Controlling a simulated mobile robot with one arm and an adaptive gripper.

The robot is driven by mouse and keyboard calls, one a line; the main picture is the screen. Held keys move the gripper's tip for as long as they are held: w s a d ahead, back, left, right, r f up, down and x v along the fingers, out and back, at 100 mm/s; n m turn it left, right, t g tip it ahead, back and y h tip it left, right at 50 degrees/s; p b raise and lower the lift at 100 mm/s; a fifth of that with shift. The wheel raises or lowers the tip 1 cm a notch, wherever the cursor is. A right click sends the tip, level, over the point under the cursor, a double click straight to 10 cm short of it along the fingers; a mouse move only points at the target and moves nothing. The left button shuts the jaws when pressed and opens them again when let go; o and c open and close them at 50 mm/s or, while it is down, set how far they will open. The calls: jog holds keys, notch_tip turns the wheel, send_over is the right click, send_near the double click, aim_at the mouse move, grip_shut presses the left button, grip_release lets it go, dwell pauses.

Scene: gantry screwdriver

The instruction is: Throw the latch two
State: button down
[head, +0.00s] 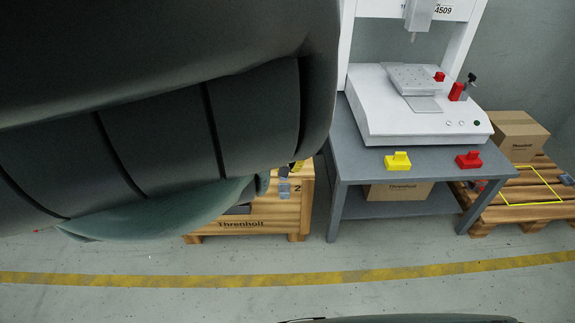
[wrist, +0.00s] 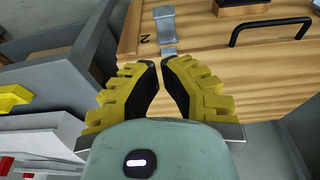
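Latch two is a grey metal clasp (wrist: 166,30) on the wooden crate face beside a printed "2". My gripper (wrist: 160,64) has yellow ribbed fingers with black pads. Its fingertips lean toward each other with a narrow empty gap between them, just short of the latch's near end. I cannot tell whether they touch the crate. In the head view my arm covers most of the crate, and only a bit of a finger (head: 297,165) shows.
A black bar handle (wrist: 270,24) is on the crate, right of the latch. A grey table (head: 345,150) stands right of the crate, bearing a white machine (head: 400,125), a yellow block (head: 397,161) and a red block (head: 468,160). The floor in front is clear.

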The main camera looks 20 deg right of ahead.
jog(key=b, duration=0.5)
send_near(287, 187)
jog(key=s+f, duration=0.1)
jog(key=f, duration=0.2)
jog(key=shift+s+a, duration=0.25)
jog(key=shift+s, duration=0.15)
jog(key=shift+s+a+f+b, duration=0.15)
jog(key=shift+f+b, duration=0.4)
jog(key=shift+f, duration=0.3)
